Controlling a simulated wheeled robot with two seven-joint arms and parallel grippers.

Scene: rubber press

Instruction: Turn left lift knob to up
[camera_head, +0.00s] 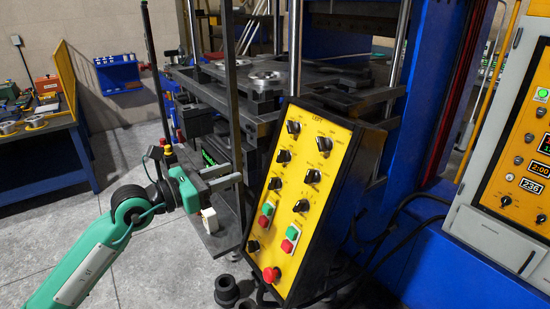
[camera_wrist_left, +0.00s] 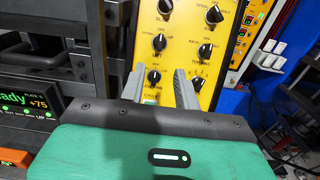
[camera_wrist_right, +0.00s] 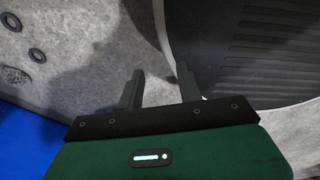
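A tilted yellow control panel (camera_head: 304,190) in a black housing stands at the middle of the head view. My right gripper (camera_wrist_right: 158,85) is open and empty over grey floor, outside the head view.
Green and red buttons (camera_head: 289,238) and a red mushroom button (camera_head: 270,274) sit low on the panel. A dark vertical bar (camera_head: 232,90) and the press plates (camera_head: 262,80) stand behind my left gripper. Black cables (camera_head: 385,235) hang right of the panel.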

